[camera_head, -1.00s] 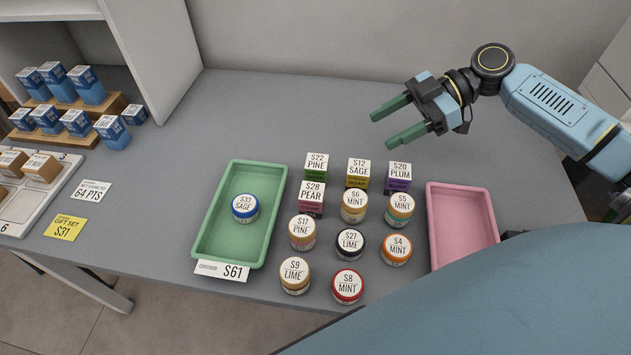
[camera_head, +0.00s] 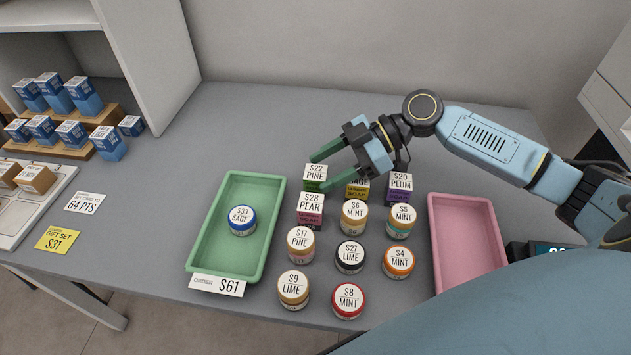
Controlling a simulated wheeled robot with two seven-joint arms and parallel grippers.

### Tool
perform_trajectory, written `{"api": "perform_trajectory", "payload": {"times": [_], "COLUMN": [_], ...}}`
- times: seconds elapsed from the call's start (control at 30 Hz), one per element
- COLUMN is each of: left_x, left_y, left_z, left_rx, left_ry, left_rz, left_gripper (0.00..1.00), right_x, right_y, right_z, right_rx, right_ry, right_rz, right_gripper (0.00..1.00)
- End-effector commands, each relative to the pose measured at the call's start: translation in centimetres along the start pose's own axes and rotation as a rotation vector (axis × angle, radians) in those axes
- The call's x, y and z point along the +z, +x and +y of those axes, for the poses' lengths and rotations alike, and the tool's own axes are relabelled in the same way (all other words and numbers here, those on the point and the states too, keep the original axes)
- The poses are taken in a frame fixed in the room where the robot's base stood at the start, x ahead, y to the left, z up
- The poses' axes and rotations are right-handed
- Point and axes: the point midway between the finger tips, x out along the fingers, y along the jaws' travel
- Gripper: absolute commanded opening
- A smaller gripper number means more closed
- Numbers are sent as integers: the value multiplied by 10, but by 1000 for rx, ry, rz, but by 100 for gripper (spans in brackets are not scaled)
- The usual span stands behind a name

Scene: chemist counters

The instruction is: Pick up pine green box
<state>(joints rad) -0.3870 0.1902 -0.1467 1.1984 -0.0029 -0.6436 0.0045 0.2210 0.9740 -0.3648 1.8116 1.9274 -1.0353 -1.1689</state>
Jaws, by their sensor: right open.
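The pine green box (camera_head: 315,176) has a white top reading S22 PINE and stands at the back left of the group of goods, right of the green tray. My right gripper (camera_head: 316,172) is open, with its two green fingers pointing left. One fingertip is at the box's back edge in the picture and the other is just right of its front. I cannot tell whether the fingers touch it or are above it. The gripper partly covers the sage box (camera_head: 357,191) beside it. My left gripper is not in view.
A pear box (camera_head: 310,209) stands just in front of the pine box, and a plum box (camera_head: 400,187) stands to the right. Several round jars fill the front. A green tray (camera_head: 272,182) holds a sage jar (camera_head: 242,220). A pink tray (camera_head: 463,240) is at right. The back counter is clear.

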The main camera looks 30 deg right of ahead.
Motion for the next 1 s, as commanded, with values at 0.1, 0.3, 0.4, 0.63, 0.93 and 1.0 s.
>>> {"api": "perform_trajectory", "payload": {"times": [0.1, 0.3, 0.4, 0.63, 0.93, 1.0], "left_x": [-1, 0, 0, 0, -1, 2], "left_y": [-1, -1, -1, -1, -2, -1], "left_z": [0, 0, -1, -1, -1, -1], "left_rx": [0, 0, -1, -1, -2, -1], "left_ry": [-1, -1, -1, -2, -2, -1], "left_rz": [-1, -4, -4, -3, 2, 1], "left_gripper": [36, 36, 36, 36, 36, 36], "right_x": [0, 0, 0, 0, -4, -12], "right_y": [6, 6, 6, 5, 3, -1], "right_z": [0, 0, 0, 0, 0, 0], "right_rx": [2, 2, 1, 1, 1, 1], "right_ry": [-1, 0, 0, 0, -1, -3], "right_rz": [0, -1, -1, -1, -1, -1], "right_gripper": [58, 57, 44, 14, 14, 14]}}
